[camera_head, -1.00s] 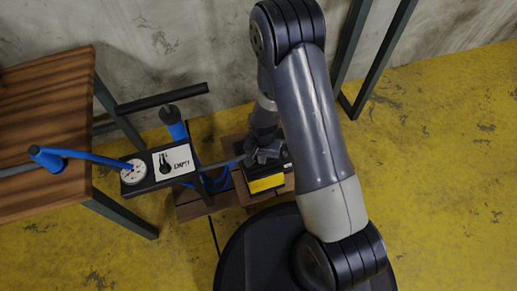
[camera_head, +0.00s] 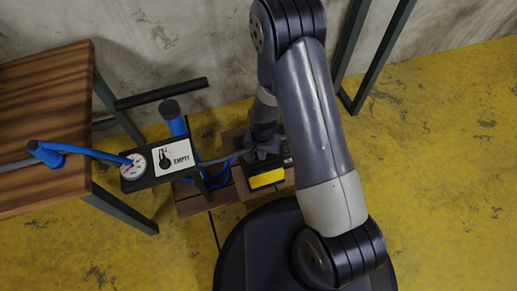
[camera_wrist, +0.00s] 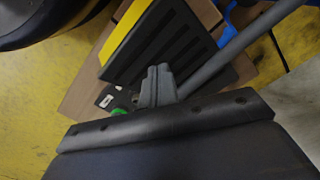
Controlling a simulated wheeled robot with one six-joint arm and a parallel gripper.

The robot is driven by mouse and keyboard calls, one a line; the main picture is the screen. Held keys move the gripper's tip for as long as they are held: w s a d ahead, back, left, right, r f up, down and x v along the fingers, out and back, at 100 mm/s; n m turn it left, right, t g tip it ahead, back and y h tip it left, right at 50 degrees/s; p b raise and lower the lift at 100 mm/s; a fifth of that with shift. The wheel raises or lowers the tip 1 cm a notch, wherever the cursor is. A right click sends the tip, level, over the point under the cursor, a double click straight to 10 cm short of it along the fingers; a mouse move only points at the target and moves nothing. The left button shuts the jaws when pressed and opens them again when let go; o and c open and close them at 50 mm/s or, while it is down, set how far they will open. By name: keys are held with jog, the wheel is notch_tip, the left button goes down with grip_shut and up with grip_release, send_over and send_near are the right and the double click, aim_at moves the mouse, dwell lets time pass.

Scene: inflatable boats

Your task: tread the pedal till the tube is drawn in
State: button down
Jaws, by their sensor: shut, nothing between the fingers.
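The black pedal with a yellow front strip (camera_head: 266,178) sits on wooden boards at the centre of the head view. In the wrist view its ribbed top and yellow edge (camera_wrist: 122,32) fill the upper middle. My gripper (camera_head: 262,152) is shut and empty, at the pedal's back part; its fingers (camera_wrist: 157,85) overlap the black tread in the wrist view. I cannot tell how hard they press. A blue tube (camera_head: 95,153) runs from the table to a round dial (camera_head: 133,166). The dial's needle is too small to read.
The wooden table (camera_head: 45,130) stands at the left with dark metal legs. A blue upright (camera_head: 173,118) and a black bar (camera_head: 160,93) are near the wall. A dark metal frame (camera_head: 375,55) stands at the back right. The yellow floor at right is clear.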

aim_at(262, 163)
notch_tip(262, 163, down, 7)
jog(key=b, duration=0.5)
jog(key=shift+f+b, duration=0.15)
jog(key=shift+b, duration=0.15)
notch_tip(262, 163, up, 8)
jog(key=p, duration=0.6)
jog(key=shift+f, duration=0.1)
notch_tip(262, 163, down, 8)
jog(key=b, duration=0.7)
notch_tip(262, 163, up, 8)
jog(key=p, duration=0.6)
jog(key=shift+r, duration=0.25)
jog(key=shift+f, duration=0.1)
jog(key=shift+f, duration=0.1)
